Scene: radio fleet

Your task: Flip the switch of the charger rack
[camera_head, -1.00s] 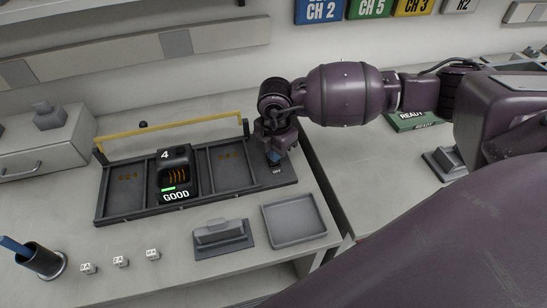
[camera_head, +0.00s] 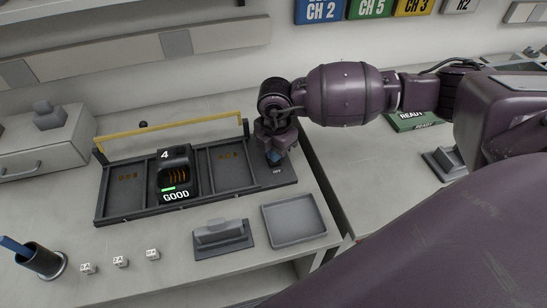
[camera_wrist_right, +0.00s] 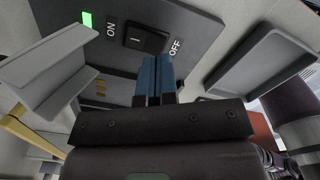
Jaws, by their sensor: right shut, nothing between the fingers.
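The charger rack (camera_head: 140,206) is a dark tray with bays on the bench, with a yellow bar along its back. Its right end panel bears the switch. In the right wrist view the black rocker switch (camera_wrist_right: 147,38) sits between the labels ON and OFF, and a green light (camera_wrist_right: 87,20) glows beside ON. My right gripper (camera_head: 275,158) is over this panel, shut and empty. Its blue fingertips (camera_wrist_right: 155,72) are close to the switch, near the OFF side; I cannot tell whether they touch. My left gripper is not in view.
A charger unit (camera_head: 175,178) marked 4 and GOOD stands in the rack's middle bay. A shallow grey tray (camera_head: 293,235) and a grey holder (camera_head: 222,245) lie in front. A pen cup (camera_head: 42,262) and small labelled cubes stand at left.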

